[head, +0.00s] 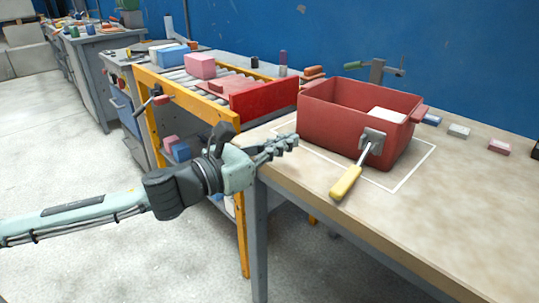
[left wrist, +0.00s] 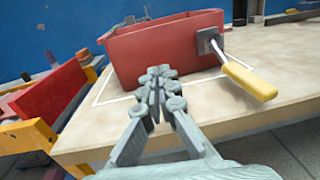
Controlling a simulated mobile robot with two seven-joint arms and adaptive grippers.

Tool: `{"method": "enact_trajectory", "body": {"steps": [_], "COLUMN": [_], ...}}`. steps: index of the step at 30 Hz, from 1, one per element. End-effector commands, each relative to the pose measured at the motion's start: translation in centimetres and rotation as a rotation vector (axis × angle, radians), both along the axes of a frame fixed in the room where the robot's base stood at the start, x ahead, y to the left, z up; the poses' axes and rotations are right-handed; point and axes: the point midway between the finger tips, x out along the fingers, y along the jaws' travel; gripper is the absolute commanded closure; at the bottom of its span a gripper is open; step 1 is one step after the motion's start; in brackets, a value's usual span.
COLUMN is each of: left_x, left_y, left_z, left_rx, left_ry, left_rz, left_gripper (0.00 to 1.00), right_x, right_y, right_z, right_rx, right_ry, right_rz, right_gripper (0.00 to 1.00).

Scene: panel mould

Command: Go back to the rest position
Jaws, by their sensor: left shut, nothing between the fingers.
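My left gripper (head: 284,143) is shut and empty, held near the left corner of the wooden table, to the left of the red box. In the left wrist view its fingertips (left wrist: 160,74) are together, with the red box (left wrist: 160,50) behind them. In the head view the red box (head: 335,125) stands on the table inside a white outline and holds a white block (head: 387,115). A tool with a yellow handle (head: 346,182) and a grey metal plate (head: 372,141) is at the box's front side. My right gripper is not in view.
The wooden table (head: 450,205) has several small blocks along its back and a clear front right. A yellow-framed roller bench (head: 190,95) with a red panel (head: 263,98) stands to the left. Grey floor (head: 60,170) lies open at the left.

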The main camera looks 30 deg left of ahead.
Motion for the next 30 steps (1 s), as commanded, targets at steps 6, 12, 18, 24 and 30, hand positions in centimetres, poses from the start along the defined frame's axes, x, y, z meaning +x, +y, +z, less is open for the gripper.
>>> {"method": "enact_trajectory", "body": {"steps": [6, 12, 18, 24, 30], "left_x": [-2.1, -3.0, -3.4, -2.8, -1.5], "left_y": [0.8, 1.3, 1.4, 2.8, 10.9], "left_z": [-0.2, -0.1, 0.0, -0.8, -8.3], "left_rx": [0.0, 0.001, 0.002, -0.084, -0.65], "left_ry": [0.004, 0.002, 0.0, 0.044, 0.293], "left_rz": [-0.002, -0.002, -0.003, 0.053, 0.411], "left_gripper": [1.0, 1.0, 1.0, 1.0, 1.0], "right_x": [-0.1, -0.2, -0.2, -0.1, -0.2], "right_y": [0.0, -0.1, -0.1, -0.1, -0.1], "right_z": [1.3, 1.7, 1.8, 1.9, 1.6], "right_rx": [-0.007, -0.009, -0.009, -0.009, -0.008], "right_ry": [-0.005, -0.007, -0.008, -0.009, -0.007], "right_rz": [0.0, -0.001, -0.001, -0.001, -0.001], "right_gripper": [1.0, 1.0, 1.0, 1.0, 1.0]}}
